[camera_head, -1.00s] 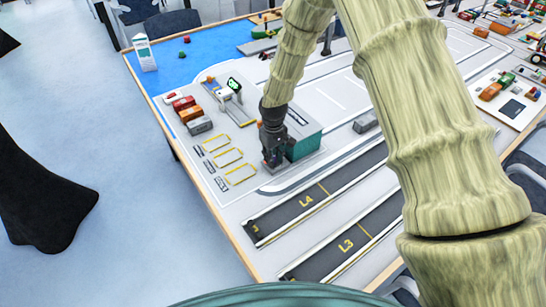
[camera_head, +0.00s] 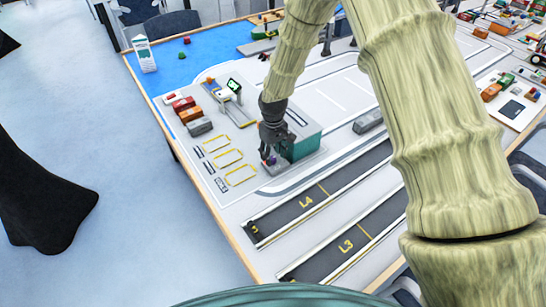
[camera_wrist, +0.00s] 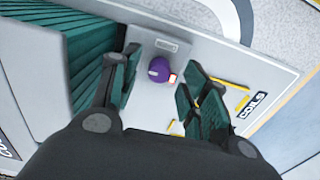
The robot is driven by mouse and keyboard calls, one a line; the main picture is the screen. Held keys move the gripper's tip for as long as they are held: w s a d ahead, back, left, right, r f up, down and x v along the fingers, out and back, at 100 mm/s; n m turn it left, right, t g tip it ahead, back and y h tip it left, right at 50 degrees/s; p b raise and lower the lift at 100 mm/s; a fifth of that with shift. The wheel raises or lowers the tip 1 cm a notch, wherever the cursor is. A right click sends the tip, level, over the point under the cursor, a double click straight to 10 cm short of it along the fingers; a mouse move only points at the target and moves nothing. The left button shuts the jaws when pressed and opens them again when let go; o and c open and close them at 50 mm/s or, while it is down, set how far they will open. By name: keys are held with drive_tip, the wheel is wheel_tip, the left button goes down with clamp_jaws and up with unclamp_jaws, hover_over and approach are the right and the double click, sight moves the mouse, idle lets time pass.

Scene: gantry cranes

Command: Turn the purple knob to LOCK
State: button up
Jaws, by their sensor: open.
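The purple knob (camera_wrist: 158,69) sits on a light grey panel (camera_wrist: 145,110) in the wrist view. A small orange-red and white mark is at its right side, and a small label plate (camera_wrist: 167,45) is above it. Its lettering is too small to read. My gripper (camera_wrist: 160,84) is open, with one dark green finger on each side of the knob and visible gaps between. In the head view my gripper (camera_head: 269,148) is above the small purple knob (camera_head: 272,161), beside the green-grey box. I cannot tell the knob's setting.
The green-grey box (camera_head: 305,140) stands close to my gripper's right. Red, orange and grey containers (camera_head: 190,115) and a small crane (camera_head: 232,100) lie farther back left. Yellow-outlined bays (camera_head: 228,158) are empty. Dark lanes (camera_head: 300,208) run in front.

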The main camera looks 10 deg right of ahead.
sight(273, 158)
wheel_tip(273, 158, up, 10)
idle(0.4)
idle(0.4)
